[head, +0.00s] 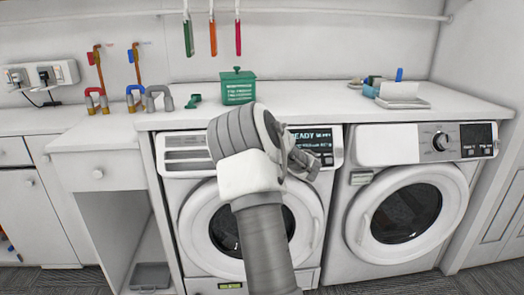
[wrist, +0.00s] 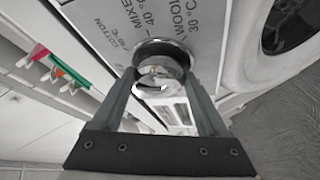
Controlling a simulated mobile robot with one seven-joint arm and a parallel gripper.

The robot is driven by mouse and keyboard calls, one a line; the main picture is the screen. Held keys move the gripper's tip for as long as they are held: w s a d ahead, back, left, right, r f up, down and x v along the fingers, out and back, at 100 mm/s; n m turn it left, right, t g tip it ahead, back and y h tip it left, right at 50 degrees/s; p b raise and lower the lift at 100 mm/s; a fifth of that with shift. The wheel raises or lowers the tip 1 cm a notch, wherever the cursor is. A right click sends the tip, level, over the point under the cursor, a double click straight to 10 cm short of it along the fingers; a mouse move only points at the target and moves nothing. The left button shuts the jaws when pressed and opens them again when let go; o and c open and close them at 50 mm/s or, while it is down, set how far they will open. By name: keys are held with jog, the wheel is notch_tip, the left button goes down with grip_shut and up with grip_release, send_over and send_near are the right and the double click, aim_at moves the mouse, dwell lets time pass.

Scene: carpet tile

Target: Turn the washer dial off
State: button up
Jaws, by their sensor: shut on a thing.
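The washer (head: 185,190) is the left white machine, with a round door and a lit panel reading "READY". Its dial (wrist: 160,56) is round and metallic in the wrist view, on a grey panel printed with cotton, mixed and wool settings. My gripper (wrist: 162,78) has one finger on each side of the dial and is shut on it. In the head view my gripper (head: 302,160) is at the washer's front panel, and my arm hides the dial. Which setting the dial points to cannot be told.
A second machine (head: 375,148) with its own dial (head: 440,141) stands to the right. The counter (head: 310,103) above holds a green box (head: 238,88) and a white tray (head: 402,97). Coloured pipes (head: 97,80) are at the left wall. Utensils (head: 213,35) hang from a rail.

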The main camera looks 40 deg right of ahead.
jog(key=shift+d+r+n+g+y+p, duration=0.15)
jog(key=shift+n+g+y+p, duration=0.3)
jog(key=shift+n, duration=0.75)
jog(key=o, duration=1.3)
jog(key=shift+c, duration=0.2)
jog(key=p+v, duration=0.3)
jog(key=v, duration=1.4)
jog(key=shift+s+r, duration=0.15)
jog(key=shift+r, duration=0.05)
